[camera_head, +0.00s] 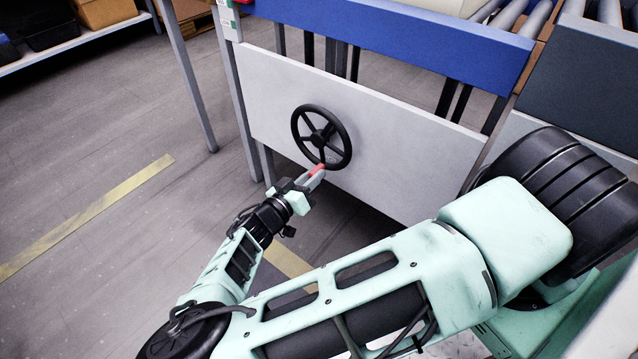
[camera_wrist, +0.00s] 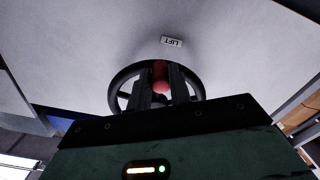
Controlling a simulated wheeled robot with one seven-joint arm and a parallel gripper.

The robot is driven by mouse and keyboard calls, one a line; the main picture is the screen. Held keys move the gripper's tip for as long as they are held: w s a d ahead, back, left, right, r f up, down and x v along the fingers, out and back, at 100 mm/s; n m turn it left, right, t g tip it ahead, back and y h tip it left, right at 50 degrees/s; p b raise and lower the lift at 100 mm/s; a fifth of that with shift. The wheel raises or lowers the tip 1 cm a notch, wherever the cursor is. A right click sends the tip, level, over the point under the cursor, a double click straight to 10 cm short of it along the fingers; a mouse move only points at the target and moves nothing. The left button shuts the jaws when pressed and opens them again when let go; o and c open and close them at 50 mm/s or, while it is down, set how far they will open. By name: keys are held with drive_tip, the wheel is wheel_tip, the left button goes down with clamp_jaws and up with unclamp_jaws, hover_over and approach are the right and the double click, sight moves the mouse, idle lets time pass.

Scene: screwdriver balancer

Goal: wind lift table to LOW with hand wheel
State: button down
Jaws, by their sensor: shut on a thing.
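A black spoked hand wheel (camera_head: 321,137) is mounted on the grey panel (camera_head: 390,140) of the lift table (camera_head: 395,38), which has a blue edge. A red handle (camera_head: 317,170) stands out from the wheel's rim at the bottom. My gripper (camera_head: 313,175) is shut on this handle. In the wrist view the red handle (camera_wrist: 160,75) shows between my two dark fingers (camera_wrist: 160,85), with the wheel's rim (camera_wrist: 125,78) behind. My fingers hide part of the wheel there. A LIFT label (camera_wrist: 171,42) sits on the panel and reads upside down.
Rollers (camera_head: 545,18) are at the top right, beside the blue edge. A shelf (camera_head: 75,40) with bins stands at the far left. A grey table leg (camera_head: 188,80) stands left of the panel. The floor left of my gripper is clear, with yellow tape (camera_head: 90,215).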

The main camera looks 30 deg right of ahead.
drive_tip(key=w+a+r+m+b, duration=0.2)
drive_tip(key=w+m+b, duration=0.5)
drive_tip(key=m+b, duration=0.2)
drive_tip(key=shift+w+a+r+m+b, duration=0.15)
drive_tip(key=shift+a+r+m+b, duration=0.25)
drive_tip(key=shift+m, duration=0.9)
drive_tip(key=c, duration=1.3)
unclamp_jaws()
drive_tip(key=p+v, duration=0.4)
drive_tip(key=v, duration=1.3)
drive_tip(key=shift+a, duration=0.15)
